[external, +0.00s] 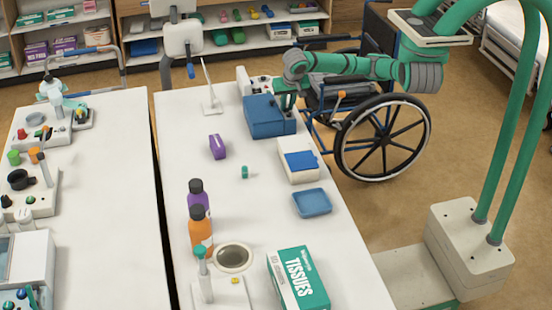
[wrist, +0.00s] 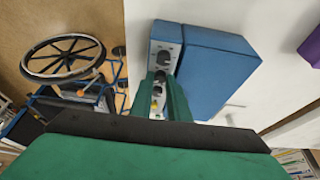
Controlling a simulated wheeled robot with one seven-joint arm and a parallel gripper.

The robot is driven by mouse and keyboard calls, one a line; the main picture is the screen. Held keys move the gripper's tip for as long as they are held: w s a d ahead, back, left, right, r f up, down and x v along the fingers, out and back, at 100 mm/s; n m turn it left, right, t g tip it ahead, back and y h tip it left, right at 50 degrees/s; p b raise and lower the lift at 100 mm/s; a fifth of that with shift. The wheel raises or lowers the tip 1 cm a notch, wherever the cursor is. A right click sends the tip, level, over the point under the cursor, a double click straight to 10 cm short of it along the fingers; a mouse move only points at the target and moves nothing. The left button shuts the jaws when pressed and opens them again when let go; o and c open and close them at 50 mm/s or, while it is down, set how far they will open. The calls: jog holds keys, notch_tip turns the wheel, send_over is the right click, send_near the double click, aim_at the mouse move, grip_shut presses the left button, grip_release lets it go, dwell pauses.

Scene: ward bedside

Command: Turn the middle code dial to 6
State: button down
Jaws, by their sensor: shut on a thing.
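A blue box (external: 262,118) stands near the far end of the right table. A pale grey panel (wrist: 165,30) with dark round dials runs along its side in the wrist view, where the blue box (wrist: 215,70) also shows. My gripper (external: 286,97) reaches down at the panel from the wheelchair side. In the wrist view my green fingers (wrist: 162,88) are closed around a dial on the panel, near its middle. The fingers hide most of that dial, and I cannot read its number. Another dial (wrist: 165,57) shows free just beyond the fingertips.
A wheelchair (external: 382,135) stands beside the table, under my arm. A purple box (external: 217,147), a white box with a blue top (external: 299,162) and a blue tray (external: 311,203) lie nearer on the table. Bottles and a tissue box (external: 298,279) stand at its near end.

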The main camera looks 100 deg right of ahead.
jog(key=shift+m+g, duration=0.3)
jog(key=shift+m, duration=0.5)
jog(key=c, duration=2)
grip_release()
jog(key=shift+w, duration=0.1)
